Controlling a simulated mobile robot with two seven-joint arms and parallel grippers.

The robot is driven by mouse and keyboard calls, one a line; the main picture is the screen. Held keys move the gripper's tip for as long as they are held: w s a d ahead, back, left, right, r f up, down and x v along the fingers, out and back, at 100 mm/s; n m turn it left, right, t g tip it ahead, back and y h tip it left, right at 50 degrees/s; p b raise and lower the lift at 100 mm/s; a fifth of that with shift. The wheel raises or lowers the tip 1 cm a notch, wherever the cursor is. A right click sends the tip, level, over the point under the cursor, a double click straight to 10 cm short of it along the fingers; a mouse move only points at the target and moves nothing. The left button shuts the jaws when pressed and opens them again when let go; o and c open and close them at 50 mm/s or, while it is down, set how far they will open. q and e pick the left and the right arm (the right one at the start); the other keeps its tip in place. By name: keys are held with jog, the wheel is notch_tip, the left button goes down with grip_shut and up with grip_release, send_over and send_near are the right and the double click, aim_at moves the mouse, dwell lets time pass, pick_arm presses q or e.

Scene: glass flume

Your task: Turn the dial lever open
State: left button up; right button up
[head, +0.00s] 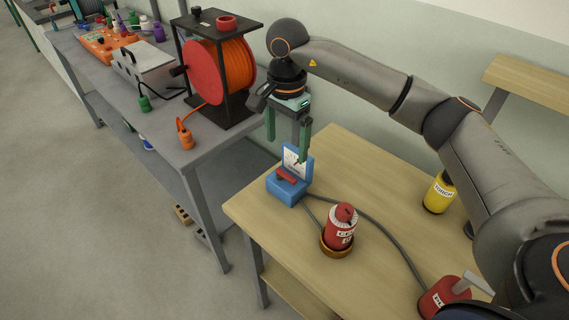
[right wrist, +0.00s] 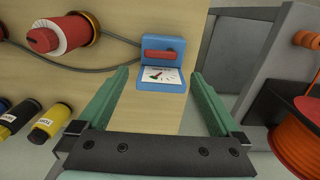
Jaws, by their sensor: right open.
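The dial unit (head: 284,188) is a blue box near the wooden table's far-left corner, with a white dial panel (head: 292,163) at its back. A red lever (head: 286,175) lies across the box. In the right wrist view the red lever (right wrist: 160,54) lies crosswise above the white panel (right wrist: 160,75). My right gripper (head: 287,149) is open and empty, its green fingers pointing down above the box. In the right wrist view the fingers (right wrist: 159,75) are spread to either side of the unit, apart from the lever. My left gripper is not in view.
A red labelled cylinder (head: 341,228) stands in a round brown base, near a grey hose (head: 377,220). A yellow canister (head: 438,194) and a red container (head: 445,297) are at right. An orange hose reel (head: 228,68) stands on the grey bench (head: 165,127) beside my gripper.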

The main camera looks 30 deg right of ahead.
aim_at(286, 174)
notch_tip(286, 174, down, 9)
jog(key=shift+w+r+p, duration=0.1)
jog(key=shift+p, duration=0.35)
jog(key=c, duration=1.2)
jog(key=shift+c, duration=0.2)
